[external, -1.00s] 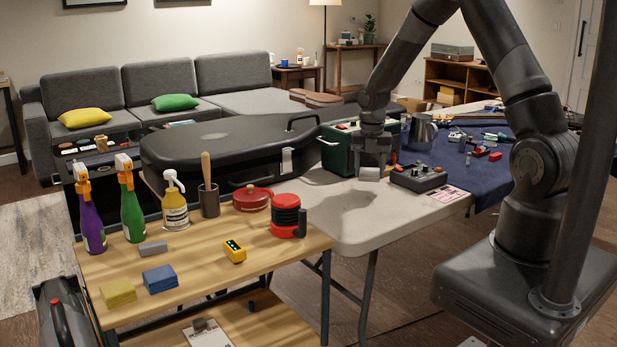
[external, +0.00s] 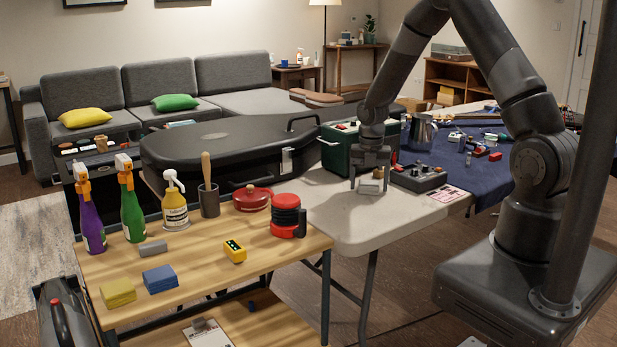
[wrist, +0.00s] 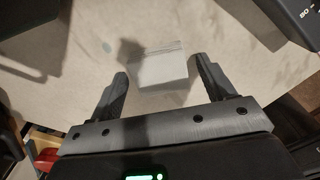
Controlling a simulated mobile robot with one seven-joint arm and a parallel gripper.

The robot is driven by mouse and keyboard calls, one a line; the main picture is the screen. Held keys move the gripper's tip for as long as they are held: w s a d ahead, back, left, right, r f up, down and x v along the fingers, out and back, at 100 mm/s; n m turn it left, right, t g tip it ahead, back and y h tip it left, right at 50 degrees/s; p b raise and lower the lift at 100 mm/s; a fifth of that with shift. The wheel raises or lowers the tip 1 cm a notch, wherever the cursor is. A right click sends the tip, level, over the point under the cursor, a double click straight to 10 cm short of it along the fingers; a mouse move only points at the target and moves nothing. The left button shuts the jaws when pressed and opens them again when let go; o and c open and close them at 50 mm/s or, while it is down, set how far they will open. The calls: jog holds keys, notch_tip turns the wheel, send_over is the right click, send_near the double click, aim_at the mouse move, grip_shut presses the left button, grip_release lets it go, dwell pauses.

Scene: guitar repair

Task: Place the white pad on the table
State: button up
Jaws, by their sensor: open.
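The white pad (external: 370,187) is a small pale block near the front of the white folding table (external: 345,225), left of the grey control box. It appears to rest on the tabletop. In the wrist view the pad (wrist: 163,68) lies between and slightly beyond the fingertips, with a gap on each side. My gripper (external: 369,185) is open above and around the pad, one finger on each side. It also shows in the wrist view (wrist: 160,72), with both fingers spread. The pad's underside is hidden.
A grey control box (external: 418,178) with knobs stands close on the right, and a dark green amplifier (external: 340,150) behind. A black guitar case (external: 220,145) lies to the left. The tabletop in front of the pad is clear.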

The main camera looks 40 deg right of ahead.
notch_tip(320, 180, up, 13)
notch_tip(320, 180, up, 8)
jog(key=m+t, duration=0.1)
jog(key=m, duration=0.5)
send_over(369, 183)
jog(key=s+a, duration=0.1)
jog(key=s, duration=0.4)
jog(key=s+r+m+t, duration=0.1)
jog(key=s+r+m, duration=0.3)
jog(key=s+m, duration=0.3)
jog(key=s+a+r+m+t, duration=0.1)
jog(key=s+r+m+t, duration=0.1)
jog(key=s+r+m, duration=0.2)
jog(key=s+a+r+m+t, duration=0.1)
jog(key=s+r+m, duration=0.4)
jog(key=s+m, duration=0.5)
jog(key=shift+s+t, duration=0.3)
jog(key=shift+s, duration=0.7)
